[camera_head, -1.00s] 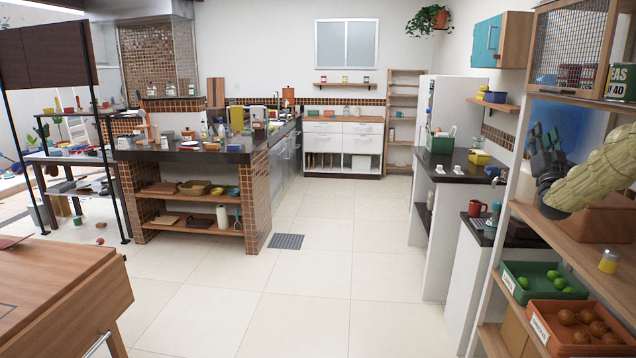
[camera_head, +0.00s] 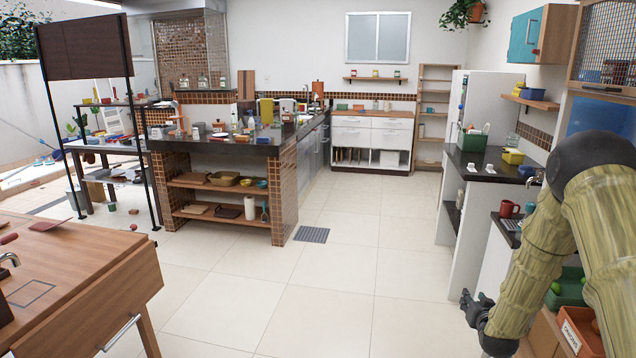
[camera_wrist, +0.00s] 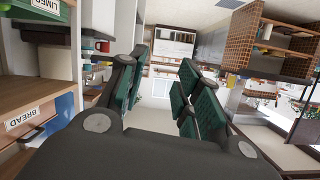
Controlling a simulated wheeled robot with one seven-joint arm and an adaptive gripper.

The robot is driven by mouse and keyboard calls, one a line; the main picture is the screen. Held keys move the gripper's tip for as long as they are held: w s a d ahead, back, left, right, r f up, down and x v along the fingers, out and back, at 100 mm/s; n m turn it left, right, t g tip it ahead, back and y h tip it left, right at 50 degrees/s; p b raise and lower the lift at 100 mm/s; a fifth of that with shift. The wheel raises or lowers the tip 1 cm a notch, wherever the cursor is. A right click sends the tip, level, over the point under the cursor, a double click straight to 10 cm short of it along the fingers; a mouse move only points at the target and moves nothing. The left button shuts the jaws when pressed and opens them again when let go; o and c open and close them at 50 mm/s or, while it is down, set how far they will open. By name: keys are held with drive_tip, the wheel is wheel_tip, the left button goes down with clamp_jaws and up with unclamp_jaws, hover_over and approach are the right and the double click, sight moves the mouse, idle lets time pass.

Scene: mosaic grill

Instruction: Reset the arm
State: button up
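My arm (camera_head: 590,215) fills the right side of the head view. It is bent, with the forearm sloping down to the left. My gripper (camera_head: 472,305) is at its lower end, over the floor and left of the shelf crates. In the wrist view my gripper (camera_wrist: 165,78) shows two fingers with green pads spread apart.
An orange crate (camera_head: 574,335) and a green crate (camera_head: 568,292) sit close behind my forearm. A counter with a red mug (camera_head: 509,209) is nearby. A wooden table (camera_head: 95,275) is at the left. The tiled floor (camera_head: 325,285) in the middle is clear.

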drive_tip(key=s+a+f+n+g+y, duration=0.1)
drive_tip(key=s+a+f+g, duration=0.1)
drive_tip(key=s+a+f, duration=0.45)
drive_tip(key=s+a+f+g, duration=0.2)
drive_tip(key=s+a+f, duration=0.1)
drive_tip(key=s+f, duration=0.55)
drive_tip(key=s+a+f+n+g+y, duration=0.1)
drive_tip(key=s+a+f+g, duration=0.3)
drive_tip(key=s, duration=0.5)
drive_tip(key=s+a+f+g, duration=0.2)
drive_tip(key=s+a, duration=0.1)
drive_tip(key=s, duration=0.7)
drive_tip(key=s+a+f+n+g, duration=0.1)
drive_tip(key=s+a, duration=0.3)
drive_tip(key=s, duration=0.7)
drive_tip(key=s+a+f+g+y, duration=0.1)
drive_tip(key=s+a+f+g, duration=0.1)
drive_tip(key=s, duration=0.8)
drive_tip(key=shift+s+a+f+n+g, duration=0.25)
drive_tip(key=shift+a+n+g, duration=0.2)
drive_tip(key=shift+a, duration=0.35)
drive_tip(key=shift+w, duration=0.1)
